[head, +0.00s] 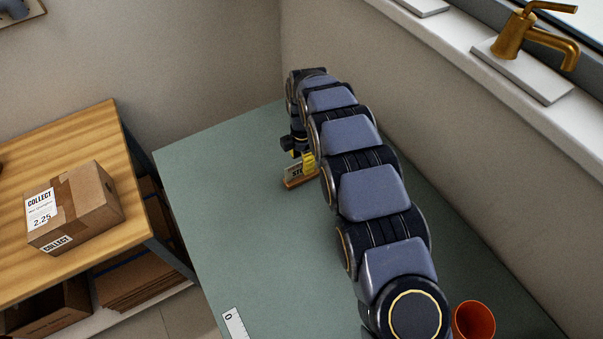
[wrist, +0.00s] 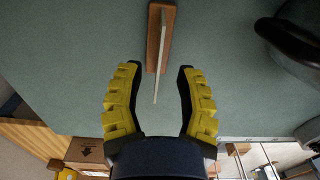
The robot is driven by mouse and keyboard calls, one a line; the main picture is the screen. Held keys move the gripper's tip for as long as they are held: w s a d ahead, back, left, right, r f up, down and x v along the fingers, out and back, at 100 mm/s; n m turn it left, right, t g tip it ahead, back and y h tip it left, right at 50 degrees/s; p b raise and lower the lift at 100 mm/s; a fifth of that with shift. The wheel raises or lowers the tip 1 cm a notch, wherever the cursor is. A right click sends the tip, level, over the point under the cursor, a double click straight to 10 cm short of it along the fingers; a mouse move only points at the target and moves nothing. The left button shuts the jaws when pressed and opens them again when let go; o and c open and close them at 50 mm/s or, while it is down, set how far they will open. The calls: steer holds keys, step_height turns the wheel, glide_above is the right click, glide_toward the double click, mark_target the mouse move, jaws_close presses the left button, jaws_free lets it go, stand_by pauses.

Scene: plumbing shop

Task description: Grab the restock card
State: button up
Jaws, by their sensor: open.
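The restock card (head: 292,173) is a pale upright card with dark lettering in a small wooden base (head: 299,184). It stands on the green tabletop towards the far end, partly hidden by my arm and gripper. In the wrist view the card (wrist: 163,48) shows edge-on as a thin pale strip along its brown base (wrist: 152,40). My gripper (wrist: 160,67) is open, with one yellow-padded finger on each side of the card's near end. I see clear space between each finger and the card. In the head view only a bit of my gripper (head: 309,160) shows beside the card.
A wooden bench with a cardboard box (head: 88,200) stands to the left. A wall and a sill with a brass tap (head: 513,34) run along the right.

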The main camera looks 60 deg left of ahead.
mark_target(302, 175)
step_height(302, 175, down, 3)
steer(key=shift+f, duration=0.15)
steer(key=shift+a, duration=0.1)
jaws_close()
stand_by(0.3)
